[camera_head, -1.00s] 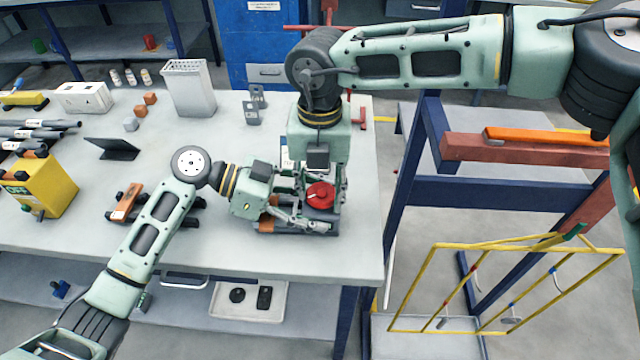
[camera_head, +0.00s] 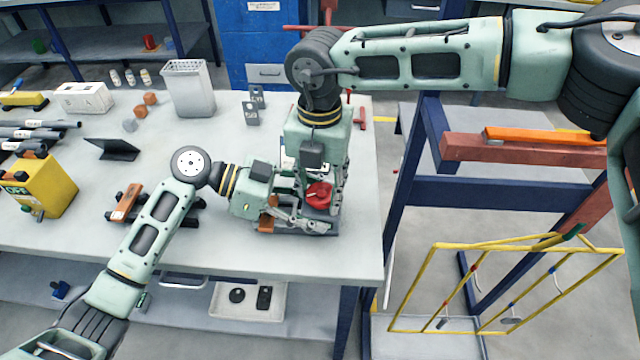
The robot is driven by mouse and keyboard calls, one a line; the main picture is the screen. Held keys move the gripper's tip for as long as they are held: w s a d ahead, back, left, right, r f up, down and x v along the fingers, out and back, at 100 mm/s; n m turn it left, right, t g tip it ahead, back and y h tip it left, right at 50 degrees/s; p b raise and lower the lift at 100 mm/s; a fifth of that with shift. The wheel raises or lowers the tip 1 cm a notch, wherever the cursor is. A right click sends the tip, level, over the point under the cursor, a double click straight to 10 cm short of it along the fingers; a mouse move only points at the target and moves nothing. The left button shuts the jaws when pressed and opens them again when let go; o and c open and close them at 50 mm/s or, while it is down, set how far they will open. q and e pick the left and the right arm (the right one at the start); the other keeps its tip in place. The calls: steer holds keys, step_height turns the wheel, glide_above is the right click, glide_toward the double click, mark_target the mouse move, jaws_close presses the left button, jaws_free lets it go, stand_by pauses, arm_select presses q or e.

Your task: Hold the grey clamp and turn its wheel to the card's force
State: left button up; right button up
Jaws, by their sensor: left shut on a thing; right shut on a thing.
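The grey clamp (camera_head: 322,228) lies on the bench near its right front corner, partly hidden by both grippers. Its red wheel (camera_head: 318,193) faces up. My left gripper (camera_head: 290,212) comes in from the left and is shut on the clamp's body. My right gripper (camera_head: 325,186) comes down from above and is shut on the red wheel, its fingers partly hiding the wheel's rim. A small white card shows partly behind my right gripper; its print cannot be read.
An orange-and-black clamp (camera_head: 127,203) lies left of my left arm. A yellow box (camera_head: 45,190), a black stand (camera_head: 112,149) and a grey bin (camera_head: 188,90) stand on the bench (camera_head: 230,255). A yellow wire rack (camera_head: 430,275) hangs at right.

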steer(key=shift+w+a+m, duration=0.1)
steer(key=shift+a+m, duration=0.1)
steer(key=shift+m, duration=2.3)
stand_by(0.5)
steer(key=o, duration=0.9)
steer(key=shift+o, duration=1)
steer(key=shift+d, duration=0.15)
steer(key=shift+d, duration=0.1)
